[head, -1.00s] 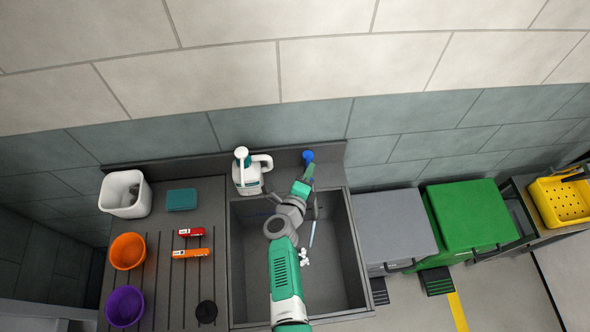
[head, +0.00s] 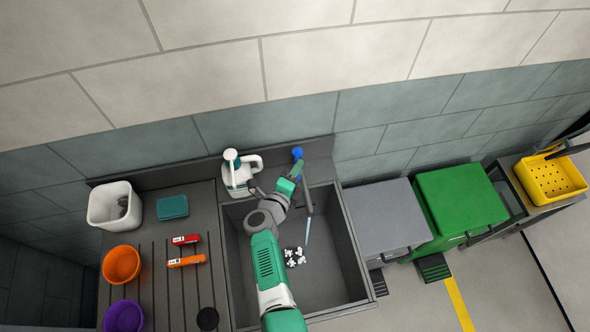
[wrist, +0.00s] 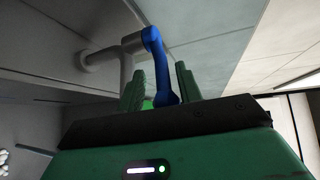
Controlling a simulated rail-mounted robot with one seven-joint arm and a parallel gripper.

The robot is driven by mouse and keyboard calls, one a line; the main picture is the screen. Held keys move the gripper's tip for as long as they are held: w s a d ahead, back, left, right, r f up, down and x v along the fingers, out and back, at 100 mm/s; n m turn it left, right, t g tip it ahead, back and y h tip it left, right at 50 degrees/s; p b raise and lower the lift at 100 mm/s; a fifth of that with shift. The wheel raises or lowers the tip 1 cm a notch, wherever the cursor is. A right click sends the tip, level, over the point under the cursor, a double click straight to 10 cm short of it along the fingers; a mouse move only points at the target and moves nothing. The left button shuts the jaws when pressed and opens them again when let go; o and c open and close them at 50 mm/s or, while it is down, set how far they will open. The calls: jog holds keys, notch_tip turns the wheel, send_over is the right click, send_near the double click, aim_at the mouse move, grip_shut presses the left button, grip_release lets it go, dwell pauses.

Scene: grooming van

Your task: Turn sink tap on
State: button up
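The sink tap has a blue lever (head: 297,153) at the back rim of the dark grey sink (head: 337,285). In the wrist view the blue lever (wrist: 157,68) hangs from the grey tap body (wrist: 105,54). My gripper (head: 296,170) reaches over the sink to the tap. In the wrist view my gripper (wrist: 162,86) is open, with its green fingers on either side of the lever's lower end. The lever looks closer to the right finger; contact is unclear. A thin pale blue streak (head: 308,230) shows below the spout; I cannot tell whether it is water.
A white and teal jug (head: 236,178) stands beside the tap. A white tub (head: 103,207), teal block (head: 172,207), orange bowl (head: 121,265) and purple bowl (head: 123,316) sit on the left drainer. Black and white bits (head: 294,257) lie in the sink. Grey and green bins (head: 460,207) stand right.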

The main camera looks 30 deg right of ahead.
jog(key=shift+r, duration=0.15)
jog(key=p+v, duration=0.3)
jog(key=v, duration=0.4)
jog(key=shift+s+a+p, duration=0.2)
jog(key=shift+a+p, duration=0.1)
jog(key=shift+a, duration=0.05)
jog(key=shift+r, duration=0.1)
